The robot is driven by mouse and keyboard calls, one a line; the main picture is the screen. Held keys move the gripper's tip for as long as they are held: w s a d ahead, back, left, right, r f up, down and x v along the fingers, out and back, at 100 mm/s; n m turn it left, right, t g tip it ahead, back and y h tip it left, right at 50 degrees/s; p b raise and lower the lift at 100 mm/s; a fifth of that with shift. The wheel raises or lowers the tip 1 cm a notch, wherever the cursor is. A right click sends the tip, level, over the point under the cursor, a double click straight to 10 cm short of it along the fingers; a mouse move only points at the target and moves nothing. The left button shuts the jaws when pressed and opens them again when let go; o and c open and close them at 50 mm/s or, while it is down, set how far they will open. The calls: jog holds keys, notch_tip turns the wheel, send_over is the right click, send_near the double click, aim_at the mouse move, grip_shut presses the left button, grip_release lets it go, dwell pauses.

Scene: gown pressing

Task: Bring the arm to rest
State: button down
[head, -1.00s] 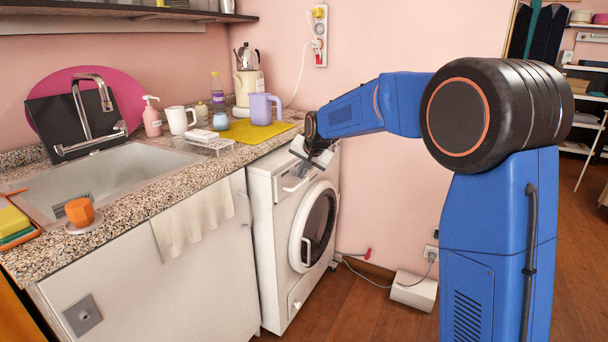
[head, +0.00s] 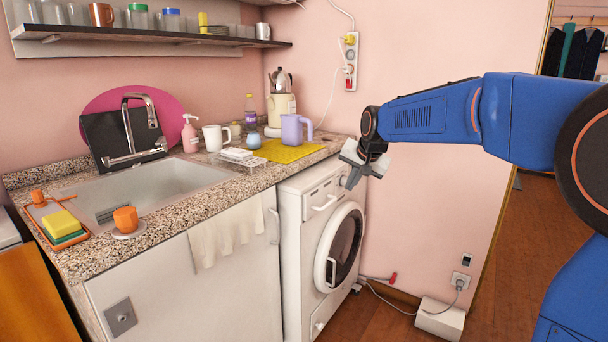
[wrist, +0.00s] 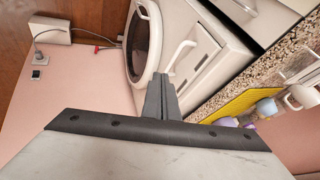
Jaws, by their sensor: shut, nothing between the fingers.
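My gripper (head: 352,179) hangs at the end of my blue arm, in front of the washing machine's upper right corner in the head view. Its fingers are together with nothing between them. In the wrist view the closed fingers (wrist: 161,97) point toward the front of the washing machine (wrist: 205,45). I cannot tell from the frames whether the fingertips touch anything.
The washing machine (head: 297,240) stands under the counter end. On the counter are a yellow mat (head: 275,152), a purple jug (head: 293,133), a white mug (head: 213,137) and a sink (head: 160,182). A white box (head: 440,318) with a cable lies on the floor. The pink wall is close behind my gripper.

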jog(key=s+d+f+n, duration=0.1)
jog(key=s+d+f, duration=0.3)
jog(key=s, duration=1.1)
jog(key=s+d+f+n+g+h, duration=0.1)
jog(key=s+d+f+n, duration=0.1)
jog(key=s, duration=1.3)
jog(key=s+d+f+n+g, duration=0.1)
jog(key=s+d+f, duration=0.4)
jog(key=s, duration=1)
notch_tip(320, 180, down, 2)
jog(key=shift+s+d+f+n+h, duration=0.1)
jog(key=shift+s+d+n+h, duration=0.2)
jog(key=shift+n, duration=0.3)
